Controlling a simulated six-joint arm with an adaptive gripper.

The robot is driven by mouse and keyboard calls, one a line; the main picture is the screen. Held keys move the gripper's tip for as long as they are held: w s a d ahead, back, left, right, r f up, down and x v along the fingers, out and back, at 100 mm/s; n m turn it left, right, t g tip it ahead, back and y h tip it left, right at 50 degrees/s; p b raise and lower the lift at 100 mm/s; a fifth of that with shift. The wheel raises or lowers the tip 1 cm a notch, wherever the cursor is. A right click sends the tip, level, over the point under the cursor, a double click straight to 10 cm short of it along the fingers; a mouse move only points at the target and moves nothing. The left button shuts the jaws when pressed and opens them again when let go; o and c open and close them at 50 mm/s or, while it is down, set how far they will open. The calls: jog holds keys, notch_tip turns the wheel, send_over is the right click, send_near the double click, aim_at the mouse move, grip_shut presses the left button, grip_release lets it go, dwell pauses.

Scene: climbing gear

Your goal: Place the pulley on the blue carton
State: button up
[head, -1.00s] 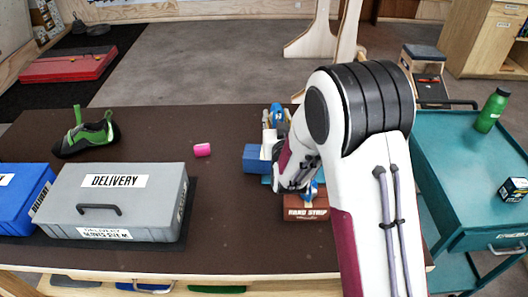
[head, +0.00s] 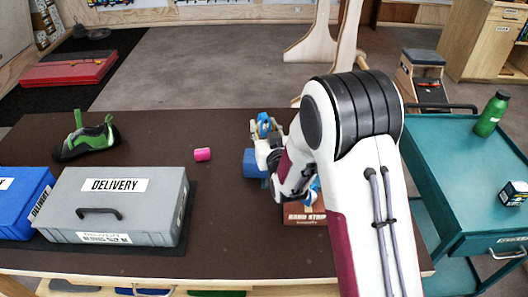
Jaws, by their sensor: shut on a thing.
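The blue carton (head: 254,165) sits on the dark table, left of my wrist, partly covered by my arm. My gripper (head: 266,142) is at the carton's far side, largely hidden by my own wrist. A small blue and tan piece (head: 264,124), which looks like the pulley, shows at the gripper's end; the gripper appears shut on it. The contact between fingers and pulley is not clear. From this view I cannot tell its height over the carton or whether they touch.
A brown box marked HARD STRIP (head: 304,216) stands just right, with a blue item (head: 314,190) by it. A teal cart (head: 450,160) stands right of the table.

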jog(key=shift+f, duration=2.45)
jog(key=shift+f, duration=2.2)
jog(key=shift+c, duration=0.8)
jog(key=o, duration=1.3)
jog(key=v, duration=1.2)
